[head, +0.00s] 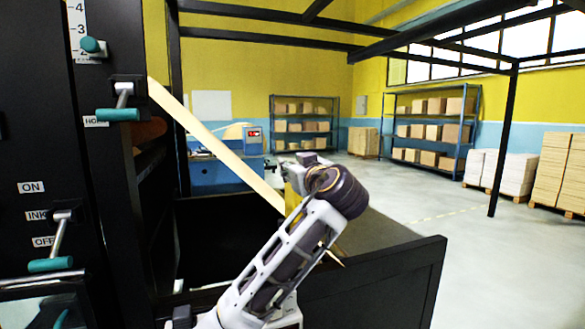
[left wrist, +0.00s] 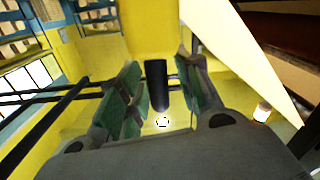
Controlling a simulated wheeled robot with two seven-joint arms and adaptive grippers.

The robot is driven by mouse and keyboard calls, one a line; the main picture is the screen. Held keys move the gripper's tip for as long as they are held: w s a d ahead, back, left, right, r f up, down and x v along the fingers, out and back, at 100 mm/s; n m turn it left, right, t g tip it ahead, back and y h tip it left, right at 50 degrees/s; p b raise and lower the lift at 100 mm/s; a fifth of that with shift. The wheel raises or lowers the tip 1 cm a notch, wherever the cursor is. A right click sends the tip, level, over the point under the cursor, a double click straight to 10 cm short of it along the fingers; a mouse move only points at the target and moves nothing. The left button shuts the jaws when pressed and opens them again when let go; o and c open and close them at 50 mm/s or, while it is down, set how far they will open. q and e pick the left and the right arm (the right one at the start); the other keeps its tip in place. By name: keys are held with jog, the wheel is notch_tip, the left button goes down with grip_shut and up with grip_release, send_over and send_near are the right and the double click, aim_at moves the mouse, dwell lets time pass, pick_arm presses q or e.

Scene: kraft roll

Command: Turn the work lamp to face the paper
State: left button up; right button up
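The paper (head: 215,135) is a pale strip slanting down from the dark machine to the right, passing behind my left arm. It also fills the upper right of the left wrist view (left wrist: 235,45). My left gripper (left wrist: 158,66) has green-padded fingers standing apart. A dark upright cylinder (left wrist: 156,85), perhaps part of the work lamp, shows between them. I see a gap on its right; contact on its left is unclear. A bright glow (left wrist: 163,122) shows just below it. In the head view my left wrist hides the lamp area. My right gripper is not in view.
The machine panel (head: 40,140) has teal-handled levers (head: 118,114) at left. A black-walled bin (head: 390,285) stands in front. A small lit cylinder (left wrist: 262,112) shows in the left wrist view. Black frame bars (head: 260,40) run overhead. Open floor (head: 430,200) lies to the right.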

pick_arm(q)
jog(key=shift+w+d, duration=0.1)
jog(key=shift+d, duration=0.05)
jog(key=shift+s, duration=0.55)
jog(key=v, duration=1.1)
jog(key=shift+d, duration=0.2)
jog(key=shift+w+f, duration=0.1)
jog(key=shift+f, duration=0.05)
